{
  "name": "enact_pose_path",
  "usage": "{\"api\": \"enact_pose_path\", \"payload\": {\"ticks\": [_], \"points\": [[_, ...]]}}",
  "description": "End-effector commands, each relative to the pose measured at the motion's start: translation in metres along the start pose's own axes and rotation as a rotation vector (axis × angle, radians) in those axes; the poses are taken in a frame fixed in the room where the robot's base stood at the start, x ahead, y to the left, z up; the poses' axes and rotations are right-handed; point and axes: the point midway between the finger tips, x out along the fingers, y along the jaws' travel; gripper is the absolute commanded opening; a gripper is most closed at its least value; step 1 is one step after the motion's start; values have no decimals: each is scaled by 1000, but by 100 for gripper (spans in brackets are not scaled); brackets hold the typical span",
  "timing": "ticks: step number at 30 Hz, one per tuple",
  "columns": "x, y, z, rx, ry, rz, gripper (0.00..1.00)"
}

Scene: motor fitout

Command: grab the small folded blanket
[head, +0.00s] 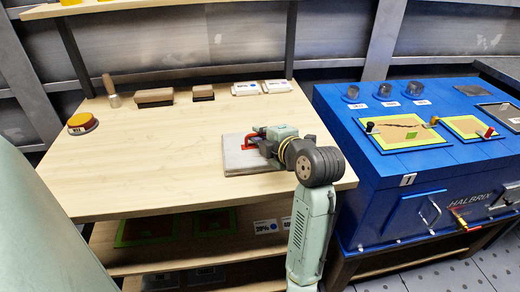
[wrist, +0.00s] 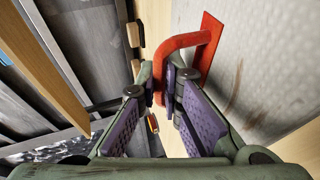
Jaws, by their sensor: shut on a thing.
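The small folded blanket (head: 237,160) is a flat grey square with a red strap handle (head: 251,139), at the right part of the wooden table. In the wrist view, its pale grey face (wrist: 265,70) has a brownish stain, and the red handle (wrist: 185,42) stands out from it as a loop. My gripper (head: 262,139) reaches in from the right over the blanket. In the wrist view, my gripper (wrist: 168,82) is shut on the red handle, with one finger on each side. My gripper and wrist hide the blanket's right part. I cannot tell whether the blanket is clear of the tabletop.
The wooden table (head: 150,165) has free room left of the blanket. A yellow-topped round button (head: 82,122), a brush (head: 111,92), two brown blocks (head: 154,97) and white cards (head: 262,87) lie toward the back. A blue machine (head: 385,168) stands close on the right.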

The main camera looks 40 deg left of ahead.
Motion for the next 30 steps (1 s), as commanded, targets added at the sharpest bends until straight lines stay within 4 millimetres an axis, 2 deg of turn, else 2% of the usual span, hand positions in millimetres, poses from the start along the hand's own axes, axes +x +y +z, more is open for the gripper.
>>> {"api": "enact_pose_path", "payload": {"ticks": [21,30], "points": [[-1,2,0,0,0,3,0],[-8,22,-1,-2,-2,6,0]]}}
